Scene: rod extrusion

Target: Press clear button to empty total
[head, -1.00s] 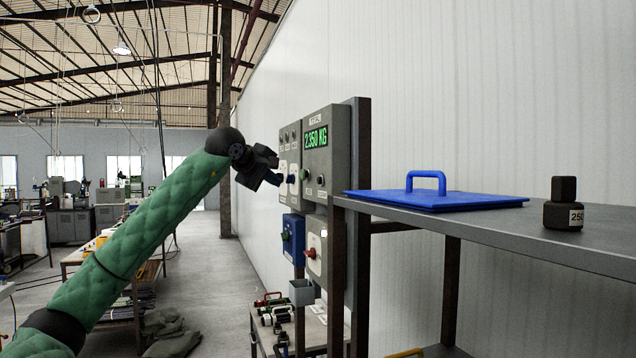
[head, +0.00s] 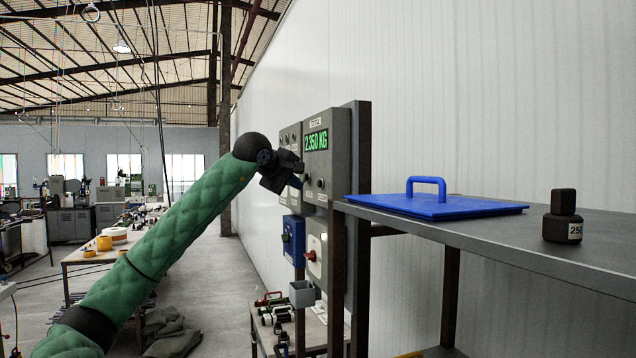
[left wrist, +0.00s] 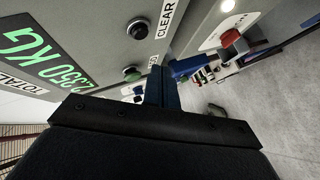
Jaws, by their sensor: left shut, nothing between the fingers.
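The grey control panel (head: 341,150) on the right wall has a green display (head: 316,140) reading 2.350 KG. Below the display are a green button (left wrist: 133,74) and a black button (left wrist: 138,28). The CLEAR label (left wrist: 167,18) is beside the black button in the left wrist view. The black button also shows in the head view (head: 320,183). My left gripper (head: 296,183) is shut and empty, just left of the panel's lower part. In the left wrist view its blue fingers (left wrist: 162,88) are closer to the green button and partly cover the label beside it. I cannot tell whether they touch the panel.
A lower panel has a red knob (head: 310,255), beside a blue box (head: 293,240). A grey shelf (head: 590,255) to the right carries a blue plate with a handle (head: 435,206) and a black weight (head: 562,218).

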